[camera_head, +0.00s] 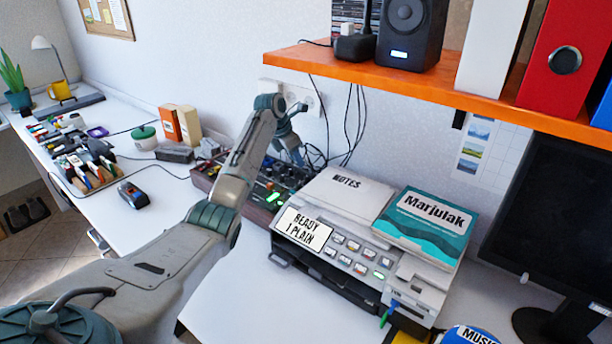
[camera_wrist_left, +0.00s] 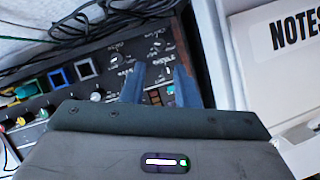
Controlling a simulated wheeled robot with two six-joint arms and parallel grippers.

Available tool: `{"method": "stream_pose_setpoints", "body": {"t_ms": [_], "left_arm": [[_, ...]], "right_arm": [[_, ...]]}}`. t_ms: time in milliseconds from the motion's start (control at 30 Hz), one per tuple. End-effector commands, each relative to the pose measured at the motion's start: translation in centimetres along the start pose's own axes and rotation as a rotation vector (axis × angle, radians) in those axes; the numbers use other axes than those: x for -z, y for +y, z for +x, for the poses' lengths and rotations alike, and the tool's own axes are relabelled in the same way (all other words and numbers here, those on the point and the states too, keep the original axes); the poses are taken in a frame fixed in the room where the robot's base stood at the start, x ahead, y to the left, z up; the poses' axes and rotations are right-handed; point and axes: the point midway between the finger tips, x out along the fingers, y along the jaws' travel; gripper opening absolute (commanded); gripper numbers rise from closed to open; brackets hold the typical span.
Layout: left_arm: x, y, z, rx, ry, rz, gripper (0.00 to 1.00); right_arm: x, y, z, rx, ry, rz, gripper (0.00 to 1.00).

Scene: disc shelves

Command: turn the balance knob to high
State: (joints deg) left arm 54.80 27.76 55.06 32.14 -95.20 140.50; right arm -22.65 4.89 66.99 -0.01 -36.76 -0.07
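A dark control panel with wooden sides (camera_head: 256,209) stands on the white desk against the wall, left of the printer. It also shows in the left wrist view (camera_wrist_left: 112,62), with small white markings, square-framed parts and several small coloured knobs (camera_wrist_left: 42,114) at the left. The markings are too small to read, so I cannot tell which knob is the balance knob. My left gripper (camera_wrist_left: 158,82) is over the panel, its two blue-grey fingers apart with nothing between them. In the head view my left wrist (camera_head: 288,142) hangs above the panel's back part. My right gripper is not in view.
A printer (camera_head: 345,255) bearing a NOTES stack and a teal book (camera_head: 428,222) stands right of the panel. An orange shelf (camera_head: 420,92) with a speaker (camera_head: 408,35) juts out above. Cables (camera_head: 350,130) hang behind. Boxes (camera_head: 189,125) stand to the left.

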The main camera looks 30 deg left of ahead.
Motion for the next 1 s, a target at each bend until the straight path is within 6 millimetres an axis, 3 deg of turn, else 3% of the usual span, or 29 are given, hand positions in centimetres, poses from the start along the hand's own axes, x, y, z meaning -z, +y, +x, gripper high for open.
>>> {"method": "stream_pose_setpoints", "body": {"t_ms": [200, 400, 833, 1000], "left_arm": [[0.0, -0.1, 4.4, 0.003, 0.002, -0.001, 0.28], [0.0, -0.1, 7.3, 0.002, 0.001, 0.0, 0.28], [0.1, 0.0, 8.4, -0.001, 0.001, 0.001, 0.28], [0.1, 0.0, 8.3, -0.001, 0.001, 0.001, 0.0]], "right_arm": [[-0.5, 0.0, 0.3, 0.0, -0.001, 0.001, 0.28], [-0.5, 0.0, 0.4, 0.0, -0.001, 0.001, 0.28], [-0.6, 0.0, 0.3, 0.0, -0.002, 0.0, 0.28], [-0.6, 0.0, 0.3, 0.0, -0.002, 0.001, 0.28]]}}
